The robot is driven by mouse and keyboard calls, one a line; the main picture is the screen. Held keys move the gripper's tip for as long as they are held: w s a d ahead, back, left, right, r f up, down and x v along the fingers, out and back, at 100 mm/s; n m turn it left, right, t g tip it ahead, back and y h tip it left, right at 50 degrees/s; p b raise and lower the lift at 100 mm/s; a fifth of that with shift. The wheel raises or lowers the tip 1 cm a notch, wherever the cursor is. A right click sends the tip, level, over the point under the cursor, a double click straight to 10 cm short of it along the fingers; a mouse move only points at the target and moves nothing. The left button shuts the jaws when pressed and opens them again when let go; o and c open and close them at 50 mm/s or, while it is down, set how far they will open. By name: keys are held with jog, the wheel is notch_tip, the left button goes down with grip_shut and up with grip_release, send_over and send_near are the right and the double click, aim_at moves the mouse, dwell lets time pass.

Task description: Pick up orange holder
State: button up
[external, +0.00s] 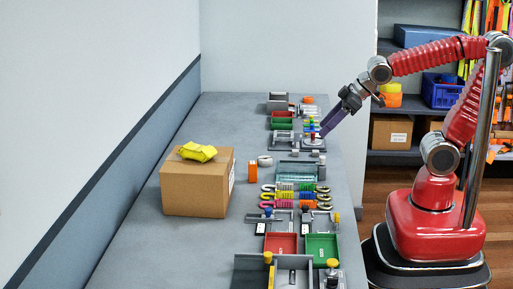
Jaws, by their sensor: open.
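A small upright orange block (252,171), which may be the orange holder, stands on the grey table just right of a cardboard box. My gripper (323,132) reaches down from the right over the table's right side, near a small stand with coloured rings (312,128). Its jaws are open, and a purple length shows at its end. Whether the tip touches the stand is too small to tell. My gripper is apart from the orange block, to its upper right. A smaller orange item (308,99) lies farther back on the table.
The cardboard box (192,190) carries a yellow item (198,152). A row of parts runs along the table's right side: a red tray (281,243), a green tray (322,247), coloured S-shaped hooks (285,196) and a glassy tray (297,172). The table's back left is clear.

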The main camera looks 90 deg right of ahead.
jog(key=w+d+f+t, duration=0.1)
jog(key=w+d+t, duration=0.15)
jog(key=w, duration=0.45)
jog(key=w+d+f+t, duration=0.1)
jog(key=w+d+f, duration=0.15)
jog(key=w, duration=0.55)
jog(key=n+t+y, duration=0.2)
jog(key=y, duration=0.1)
send_over(255, 162)
notch_tip(255, 162, down, 6)
jog(key=shift+s+f, duration=0.1)
jog(key=shift+f, duration=0.05)
jog(key=shift+f, duration=2.9)
